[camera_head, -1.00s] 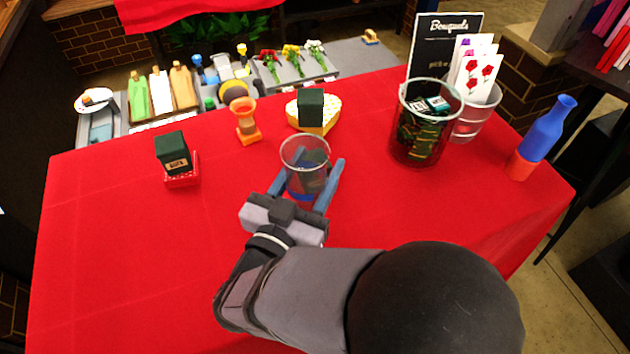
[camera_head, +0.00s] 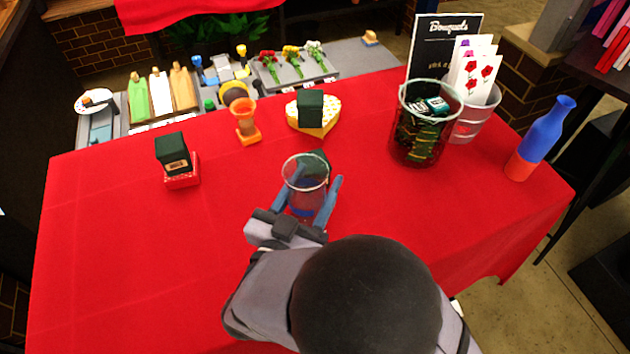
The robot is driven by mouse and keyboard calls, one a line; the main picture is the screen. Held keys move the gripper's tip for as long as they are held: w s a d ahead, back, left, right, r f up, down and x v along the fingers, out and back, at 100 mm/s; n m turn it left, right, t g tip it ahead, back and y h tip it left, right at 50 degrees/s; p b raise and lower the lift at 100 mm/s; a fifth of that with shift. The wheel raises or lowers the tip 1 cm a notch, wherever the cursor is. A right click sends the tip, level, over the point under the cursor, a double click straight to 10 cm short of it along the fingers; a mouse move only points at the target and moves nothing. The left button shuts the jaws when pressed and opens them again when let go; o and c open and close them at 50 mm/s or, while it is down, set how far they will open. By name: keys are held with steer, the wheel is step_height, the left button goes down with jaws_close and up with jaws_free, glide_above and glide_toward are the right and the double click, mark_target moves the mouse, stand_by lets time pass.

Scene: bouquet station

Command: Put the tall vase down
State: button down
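The tall vase, a clear glass with a bluish base (camera_head: 305,190), stands upright between the blue fingers of my gripper (camera_head: 308,198), near the middle of the red table. My fingers lie on either side of it and appear closed on it. My gripper and arm hide part of its lower end, so I cannot tell whether its bottom touches the cloth. A dark patch (camera_head: 317,158) shows just behind its rim; I cannot tell whether it is a shadow or an object.
On the red tablecloth (camera_head: 110,250) stand a red box with a dark green block (camera_head: 181,178), an orange vase (camera_head: 247,135), a heart-shaped box (camera_head: 325,126), a dark-filled glass container (camera_head: 418,145), a card bucket (camera_head: 481,125) and a blue bottle (camera_head: 545,133). The front left is clear.

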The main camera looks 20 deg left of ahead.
mark_target(299, 214)
steer(key=c, duration=0.9)
jaws_free()
steer(key=shift+r, duration=0.2)
steer(key=shift+s+f, duration=0.15)
steer(key=shift+s, duration=0.15)
steer(key=shift+s+b, duration=0.9)
steer(key=shift+s, duration=2.6)
